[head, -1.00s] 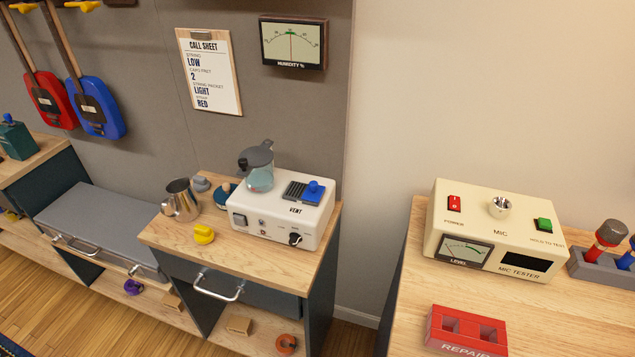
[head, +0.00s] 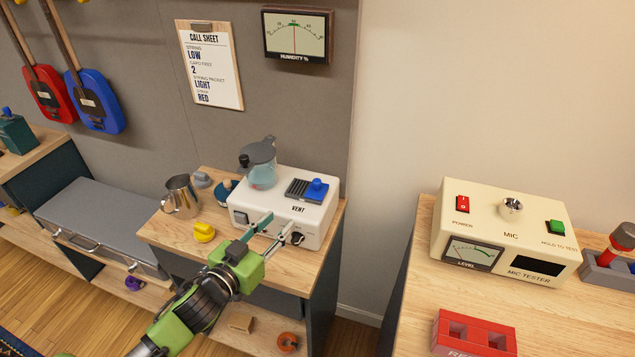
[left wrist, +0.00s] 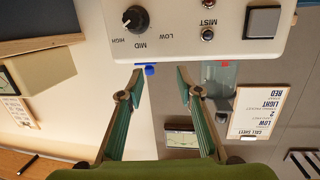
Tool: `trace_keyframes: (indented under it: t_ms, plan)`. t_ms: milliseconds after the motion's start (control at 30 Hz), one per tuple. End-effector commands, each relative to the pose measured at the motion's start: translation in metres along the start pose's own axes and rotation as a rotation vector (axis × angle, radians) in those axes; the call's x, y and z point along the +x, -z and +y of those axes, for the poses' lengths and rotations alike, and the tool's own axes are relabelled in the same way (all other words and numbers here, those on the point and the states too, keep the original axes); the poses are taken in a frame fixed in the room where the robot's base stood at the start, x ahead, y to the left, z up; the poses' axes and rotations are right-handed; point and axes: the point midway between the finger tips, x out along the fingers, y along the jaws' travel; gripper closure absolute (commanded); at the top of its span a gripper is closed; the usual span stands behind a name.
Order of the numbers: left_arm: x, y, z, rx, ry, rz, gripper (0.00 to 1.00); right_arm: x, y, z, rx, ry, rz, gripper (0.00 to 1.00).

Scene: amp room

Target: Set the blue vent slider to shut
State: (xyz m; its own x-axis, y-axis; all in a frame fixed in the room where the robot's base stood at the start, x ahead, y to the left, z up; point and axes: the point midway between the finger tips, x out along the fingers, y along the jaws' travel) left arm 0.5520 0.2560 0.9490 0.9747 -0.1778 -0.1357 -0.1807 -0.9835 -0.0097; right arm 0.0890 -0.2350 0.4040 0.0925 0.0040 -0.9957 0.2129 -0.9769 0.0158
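The blue vent slider (head: 318,187) sits on top of the white humidifier box (head: 322,220), at the right part of the dark slatted vent (head: 298,190) above the word VENT. My left gripper (head: 280,224) is open and empty in front of the box's front face, below the slider's height in the picture. In the left wrist view the scene is upside down; the open fingers (left wrist: 161,75) show with a small blue piece, likely the slider (left wrist: 150,69), near one fingertip. Contact cannot be told. My right gripper is not in view.
A clear tank with a grey lid (head: 258,163) stands on the box. A steel pitcher (head: 182,196) and yellow clip (head: 203,232) are on the cabinet left of it. The box front has a dial (head: 298,239). A MIC tester (head: 505,230) stands on the right table.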

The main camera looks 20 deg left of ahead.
Motion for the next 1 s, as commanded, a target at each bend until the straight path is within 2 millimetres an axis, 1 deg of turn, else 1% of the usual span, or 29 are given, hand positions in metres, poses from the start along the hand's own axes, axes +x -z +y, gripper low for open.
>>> trace_keyframes:
  t_ms: [33, 100, 167, 333, 467, 567, 900, 1000]
  plan:
    - [0.005, 0.009, -0.001, 0.007, -0.038, 0.039, 0.68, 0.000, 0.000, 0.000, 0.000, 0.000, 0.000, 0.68]
    - [0.008, 0.018, 0.001, 0.007, -0.089, 0.083, 0.68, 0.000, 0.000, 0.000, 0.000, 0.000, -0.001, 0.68]
    - [0.009, 0.024, 0.003, 0.005, -0.124, 0.108, 0.68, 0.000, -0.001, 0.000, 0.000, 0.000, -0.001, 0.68]
    - [0.013, 0.032, 0.006, 0.003, -0.167, 0.139, 0.68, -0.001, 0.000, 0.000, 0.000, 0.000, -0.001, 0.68]
    - [0.024, 0.035, 0.009, 0.001, -0.168, 0.141, 0.68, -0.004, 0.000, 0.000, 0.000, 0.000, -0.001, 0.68]
    - [0.040, 0.038, 0.011, 0.002, -0.168, 0.141, 0.68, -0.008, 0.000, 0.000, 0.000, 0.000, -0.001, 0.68]
    - [0.105, 0.047, 0.022, 0.001, -0.166, 0.140, 0.68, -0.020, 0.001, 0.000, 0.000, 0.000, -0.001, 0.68]
    - [0.121, 0.049, 0.026, 0.001, -0.167, 0.139, 0.68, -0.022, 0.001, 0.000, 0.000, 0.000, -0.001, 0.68]
